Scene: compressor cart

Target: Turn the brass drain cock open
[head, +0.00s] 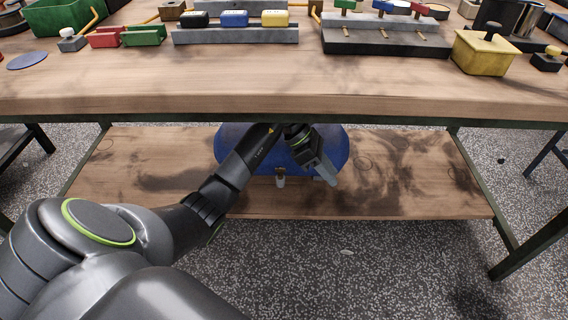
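A blue rounded tank (232,140) sits on the lower wooden shelf under the bench, partly hidden by my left arm and the bench top. A small fitting (280,178) with a pale grey lower part shows at the tank's front bottom; it is too small to tell whether it is the brass drain cock or how it is turned. My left gripper (327,175) reaches under the bench in front of the tank, to the right of the fitting and apart from it, pointing down and right. Its finger gap is not clear. My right gripper is out of view.
The bench top's front edge (290,106) overhangs my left arm. The lower shelf (410,175) is bare to both sides of the tank. Bins, coloured blocks, a lever rack (385,38) and a yellow box (483,55) stand on the bench top.

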